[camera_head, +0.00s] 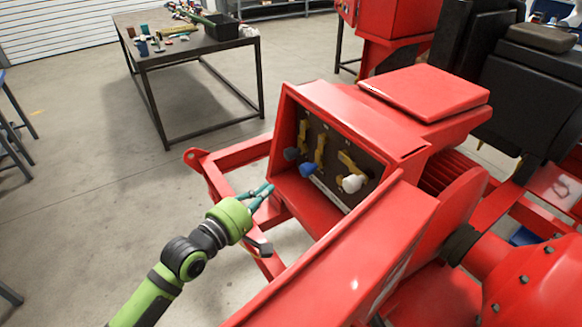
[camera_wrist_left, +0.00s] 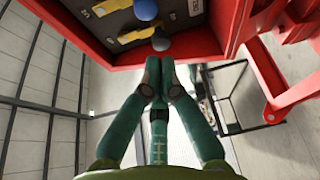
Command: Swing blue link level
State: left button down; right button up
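The blue link is a yellow lever (camera_head: 320,150) with a blue knob (camera_head: 308,169) at its lower end. It hangs steeply down on the dark panel in the red housing, as the middle of three levers. In the left wrist view its blue knob (camera_wrist_left: 145,9) is at the top edge, beyond a dark grey knob (camera_wrist_left: 161,41). My left gripper (camera_head: 268,189) is outside the housing's open front, left of and below the knobs. Its teal fingertips (camera_wrist_left: 158,72) look closed together with nothing between them, apart from the knobs. My right gripper is not in view.
A grey-knobbed lever (camera_head: 291,154) is left of the blue one, a white-knobbed lever (camera_head: 352,183) right of it. The red housing wall (camera_head: 277,150) and red skid rails surround the panel. A table (camera_head: 190,46) with loose items stands behind, with clear floor between.

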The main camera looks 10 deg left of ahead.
pick_arm(q)
jog(key=p+x, duration=0.2)
jog(key=x, duration=0.7)
jog(key=shift+w+d, duration=0.1)
jog(key=shift+w, duration=0.2)
jog(key=shift+w+d+f, duration=0.1)
jog(key=shift+w+d, duration=0.05)
jog(key=shift+w, duration=0.15)
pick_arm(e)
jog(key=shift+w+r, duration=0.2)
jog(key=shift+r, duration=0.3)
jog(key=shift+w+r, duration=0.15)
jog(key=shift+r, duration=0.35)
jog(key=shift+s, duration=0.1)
